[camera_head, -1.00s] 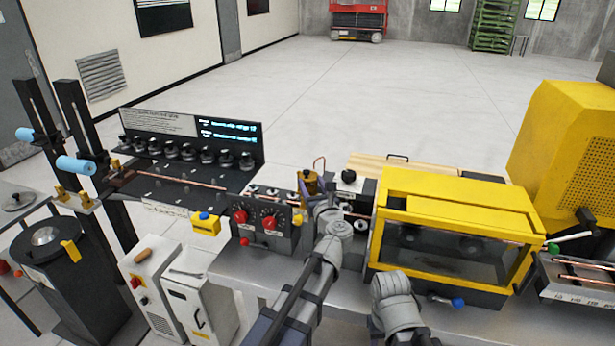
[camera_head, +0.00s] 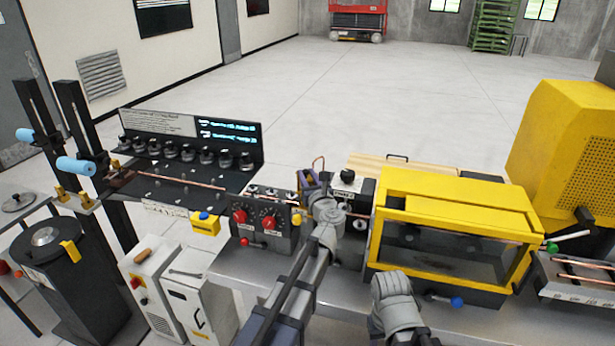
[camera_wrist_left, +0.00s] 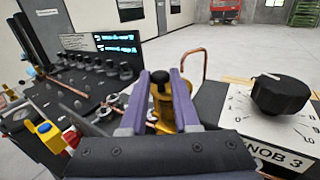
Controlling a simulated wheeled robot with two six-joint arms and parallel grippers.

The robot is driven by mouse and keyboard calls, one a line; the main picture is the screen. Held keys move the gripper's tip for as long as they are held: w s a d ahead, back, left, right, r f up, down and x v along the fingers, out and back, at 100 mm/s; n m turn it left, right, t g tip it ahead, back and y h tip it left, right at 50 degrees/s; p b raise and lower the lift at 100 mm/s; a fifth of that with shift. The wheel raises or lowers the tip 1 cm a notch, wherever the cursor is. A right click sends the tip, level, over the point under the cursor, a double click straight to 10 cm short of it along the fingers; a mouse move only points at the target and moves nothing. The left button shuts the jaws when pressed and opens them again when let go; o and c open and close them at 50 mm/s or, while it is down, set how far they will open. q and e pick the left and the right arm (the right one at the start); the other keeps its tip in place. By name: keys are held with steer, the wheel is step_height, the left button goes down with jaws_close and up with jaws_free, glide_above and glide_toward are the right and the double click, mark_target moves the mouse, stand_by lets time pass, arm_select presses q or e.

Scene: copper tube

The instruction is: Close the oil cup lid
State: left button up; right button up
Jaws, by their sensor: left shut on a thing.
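The brass oil cup (camera_wrist_left: 166,112) stands between my left gripper's two purple fingers in the left wrist view. Its lid has a dark knob-like top (camera_wrist_left: 160,83). My left gripper (camera_wrist_left: 163,92) is shut on the lid, with a finger at each side; the fingers hide part of the cup. In the head view my left gripper (camera_head: 309,181) is at the cup, behind the control box, and largely covers it. I cannot tell exactly how the lid sits on the cup. Only part of my right arm shows at the bottom; its gripper is out of view.
A bent copper tube (camera_head: 318,165) rises just behind the cup. A black knob marked KNOB 3 (camera_wrist_left: 281,94) is close on the right. A control box with red knobs (camera_head: 265,222) is on the left, and a yellow-framed machine (camera_head: 455,205) stands to the right.

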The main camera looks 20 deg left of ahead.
arm_select(q)
jaws_close()
steer(key=shift+w+d+n+g+y, duration=0.2)
steer(key=shift+w+n+g+y, duration=0.1)
steer(key=shift+y, duration=0.1)
steer(key=shift+w+d+n+g+y, duration=0.3)
steer(key=shift+n+g+y, duration=0.25)
steer(key=shift+y, duration=0.25)
steer(key=shift+n+g+y, duration=0.45)
steer(key=shift+n+y, duration=0.1)
steer(key=shift+y, duration=0.05)
steer(key=o, duration=0.8)
jaws_free()
